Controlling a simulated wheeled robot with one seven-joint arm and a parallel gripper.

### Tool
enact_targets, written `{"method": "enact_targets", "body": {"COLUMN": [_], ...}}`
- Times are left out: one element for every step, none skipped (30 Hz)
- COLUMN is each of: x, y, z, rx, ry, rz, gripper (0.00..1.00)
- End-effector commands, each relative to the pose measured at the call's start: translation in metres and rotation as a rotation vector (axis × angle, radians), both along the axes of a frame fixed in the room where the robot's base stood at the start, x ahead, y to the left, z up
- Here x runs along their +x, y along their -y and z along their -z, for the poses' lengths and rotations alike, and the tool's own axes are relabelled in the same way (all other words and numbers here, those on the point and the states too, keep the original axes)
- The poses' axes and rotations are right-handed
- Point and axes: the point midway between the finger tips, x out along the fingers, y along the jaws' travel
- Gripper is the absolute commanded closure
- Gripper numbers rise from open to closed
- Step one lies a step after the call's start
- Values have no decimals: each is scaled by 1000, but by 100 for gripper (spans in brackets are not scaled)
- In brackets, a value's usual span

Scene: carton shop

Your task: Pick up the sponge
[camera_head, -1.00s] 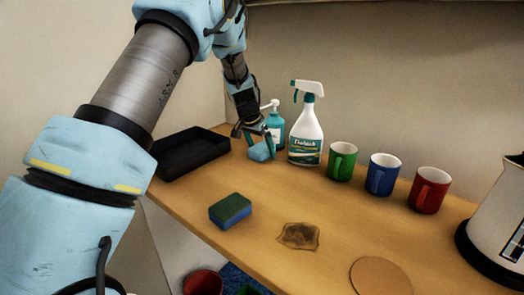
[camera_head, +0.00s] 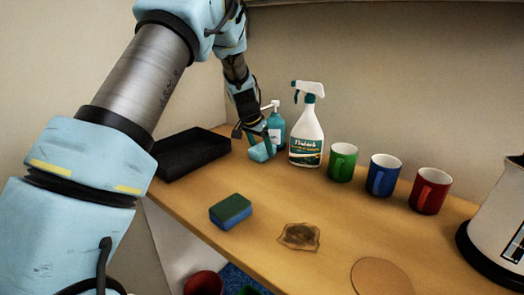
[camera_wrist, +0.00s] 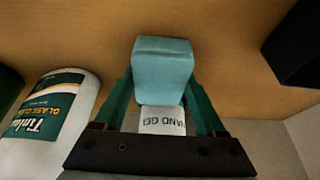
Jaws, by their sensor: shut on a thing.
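A sponge (camera_head: 231,211) with a green top and blue body lies on the table, left of a brown stain. My gripper (camera_head: 260,147) is well away from it, at the back of the table. It is shut on a light-blue block (camera_head: 258,153). In the wrist view, the block (camera_wrist: 162,68) sits between the two green fingers of my gripper (camera_wrist: 160,92). I cannot tell whether the block is clear of the table. The green-and-blue sponge does not show in the wrist view.
A teal hand gel bottle (camera_head: 276,128) stands close behind the block, beside a spray bottle (camera_head: 306,135). A black tray (camera_head: 190,153) is left of my gripper. Green (camera_head: 342,163), blue (camera_head: 383,175) and red (camera_head: 429,192) mugs stand right. The front middle holds the stain (camera_head: 299,236) and a round mat (camera_head: 381,278).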

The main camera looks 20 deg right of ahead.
Motion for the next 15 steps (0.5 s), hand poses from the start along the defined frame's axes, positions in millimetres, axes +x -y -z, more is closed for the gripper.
{"method": "enact_targets", "body": {"x": [0,0,-1,-1,-2,-2,-3,-3,-3,-3,-3,-3,-3,-3,-3], "y": [-1,-1,-2,-3,-4,-6,-7,-8,-7,-7,-6,-7,-6,-6,-6], "z": [0,-1,-1,-2,-2,-4,-5,-9,-15,-20,-25,-31,-36,-41,-47], "rx": [-1,-1,-1,-1,-1,-1,-1,-3,-4,-3,-4,-3,-3,-4,-4], "ry": [0,0,0,0,0,0,2,3,3,3,4,3,3,5,3], "rz": [0,-1,-1,-1,-1,-1,0,0,1,1,1,1,1,1,1], "gripper": [86,86,86,86,86,86,86,86,86,86,86,86,86,86,86]}}
